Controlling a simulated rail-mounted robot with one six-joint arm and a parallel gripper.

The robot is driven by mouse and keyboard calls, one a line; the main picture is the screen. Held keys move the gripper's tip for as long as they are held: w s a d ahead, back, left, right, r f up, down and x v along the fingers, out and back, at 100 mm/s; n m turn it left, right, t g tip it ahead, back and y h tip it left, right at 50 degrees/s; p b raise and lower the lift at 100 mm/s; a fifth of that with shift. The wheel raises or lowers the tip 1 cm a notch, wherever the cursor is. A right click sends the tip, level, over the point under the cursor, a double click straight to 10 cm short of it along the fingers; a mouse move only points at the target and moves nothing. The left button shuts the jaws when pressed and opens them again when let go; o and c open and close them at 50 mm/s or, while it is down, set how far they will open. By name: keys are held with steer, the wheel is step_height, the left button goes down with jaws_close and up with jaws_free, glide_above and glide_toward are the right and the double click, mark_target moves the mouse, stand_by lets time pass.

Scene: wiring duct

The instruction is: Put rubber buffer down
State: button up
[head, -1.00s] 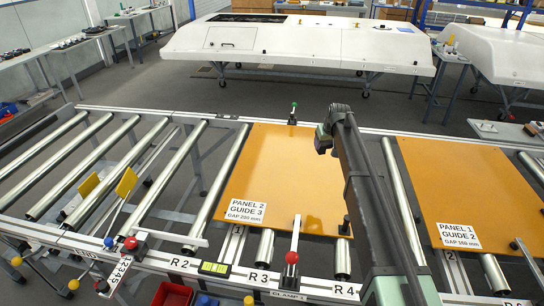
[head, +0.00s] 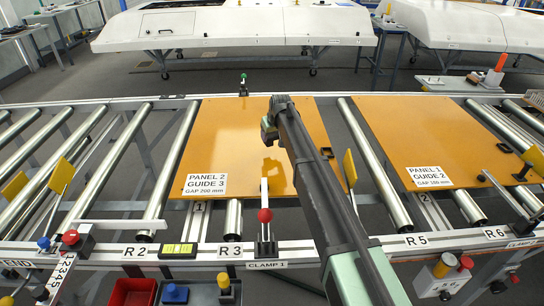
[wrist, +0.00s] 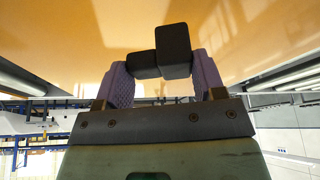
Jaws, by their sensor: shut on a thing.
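The rubber buffer (wrist: 174,46) is a black block with a shorter dark piece at its side, held between the two purple-grey fingers of my gripper (wrist: 163,82) in the wrist view. In the head view my gripper (head: 267,130) hangs above the orange panel 2 (head: 225,135), right of its middle. The buffer itself cannot be made out there, and whether it touches the panel cannot be told. Panel 2 fills the upper part of the wrist view.
Panel 1 (head: 420,130) lies on the rollers to the right, with a gap between the panels. A small dark fitting (head: 327,152) sits near panel 2's right edge. A red-knobbed clamp (head: 265,216) stands at the front rail. Bare rollers (head: 100,165) lie left.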

mark_target(273, 140)
step_height(273, 140, down, 4)
steer(key=b, duration=0.4)
steer(key=shift+f, duration=0.25)
steer(key=shift+r, duration=0.35)
steer(key=shift+f, duration=0.25)
steer(key=o, duration=0.9)
steer(key=p+v, duration=1.1)
steer(key=v, duration=0.1)
steer(key=shift+s+r, duration=0.1)
steer(key=shift+r, duration=0.2)
steer(key=shift+f, duration=0.1)
